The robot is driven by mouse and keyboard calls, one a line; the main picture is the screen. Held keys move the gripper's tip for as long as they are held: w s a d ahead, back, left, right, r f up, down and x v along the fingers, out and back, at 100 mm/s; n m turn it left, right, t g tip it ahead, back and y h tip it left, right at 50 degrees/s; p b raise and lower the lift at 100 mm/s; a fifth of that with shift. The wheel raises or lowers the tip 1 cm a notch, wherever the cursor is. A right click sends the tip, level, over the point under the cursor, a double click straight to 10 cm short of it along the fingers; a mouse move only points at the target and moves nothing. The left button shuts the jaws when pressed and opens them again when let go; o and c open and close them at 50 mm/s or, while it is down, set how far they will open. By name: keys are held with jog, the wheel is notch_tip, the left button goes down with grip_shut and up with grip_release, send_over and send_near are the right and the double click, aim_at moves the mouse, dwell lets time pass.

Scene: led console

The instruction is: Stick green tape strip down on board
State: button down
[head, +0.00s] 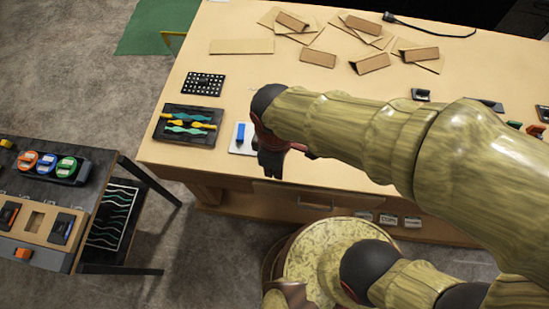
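A black board or shallow tray (163,133) lies near the left front edge of the wooden table, with wavy green, yellow and blue-green strips on it. A green strip (185,130) lies across its lower part; I cannot tell whether it is stuck down. My gripper (271,172) points down near the table's front edge, to the right of the board and apart from it. Its fingers are dark and small in the head view. I cannot tell whether they are open or shut, or hold anything.
A white plate with a blue piece (241,134) lies between board and gripper, partly hidden. A black perforated panel (203,84) lies behind. Cardboard pieces (318,58) cover the back. A side table (100,165) at left holds orange, blue and green (67,166) dispensers.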

jog(key=shift+s+r+p, duration=0.15)
jog(key=shift+r+p, duration=1.45)
jog(key=shift+r, duration=0.45)
